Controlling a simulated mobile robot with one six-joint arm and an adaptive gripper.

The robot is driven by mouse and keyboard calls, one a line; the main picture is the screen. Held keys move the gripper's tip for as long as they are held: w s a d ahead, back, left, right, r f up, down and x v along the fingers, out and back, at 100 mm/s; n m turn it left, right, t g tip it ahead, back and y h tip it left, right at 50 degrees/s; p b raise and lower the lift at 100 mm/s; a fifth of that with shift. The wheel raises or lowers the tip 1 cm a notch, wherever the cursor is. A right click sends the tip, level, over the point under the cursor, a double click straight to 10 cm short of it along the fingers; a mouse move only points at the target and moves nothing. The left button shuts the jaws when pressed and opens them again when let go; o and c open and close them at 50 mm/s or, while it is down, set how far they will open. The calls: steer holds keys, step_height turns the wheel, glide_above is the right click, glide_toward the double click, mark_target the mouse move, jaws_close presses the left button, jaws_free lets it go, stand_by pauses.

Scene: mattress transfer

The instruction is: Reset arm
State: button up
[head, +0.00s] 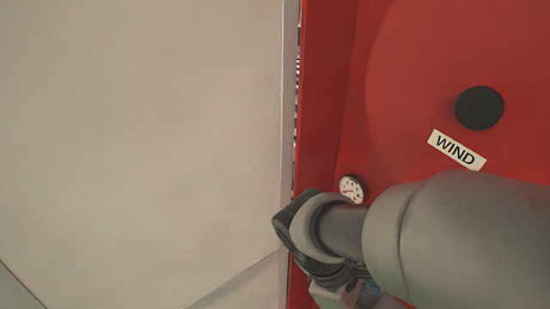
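My arm (455,240) reaches in from the lower right, grey and thick. Its narrower, ribbed wrist part ends in a dark joint (290,222) near the bottom middle. Below this joint a pale grey part (338,296) of my arm shows, cut off by the bottom edge. No gripper fingers can be made out, so I cannot see whether anything is held.
A red panel (420,80) fills the right side, with a black round knob (479,108), a "WIND" label (457,150) and a small white gauge (351,189). A large plain beige surface (140,140) fills the left. A narrow gap runs between them.

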steer(key=s+a+r+m+t+y+b, duration=0.1)
steer(key=s+r+m+t+y, duration=0.3)
steer(key=m, duration=0.7)
steer(key=shift+r+m+t+y+b, duration=0.3)
steer(key=shift+r+t+y+b, duration=0.3)
steer(key=shift+t, duration=0.5)
steer(key=shift+s+f, duration=0.1)
steer(key=shift+c, duration=0.2)
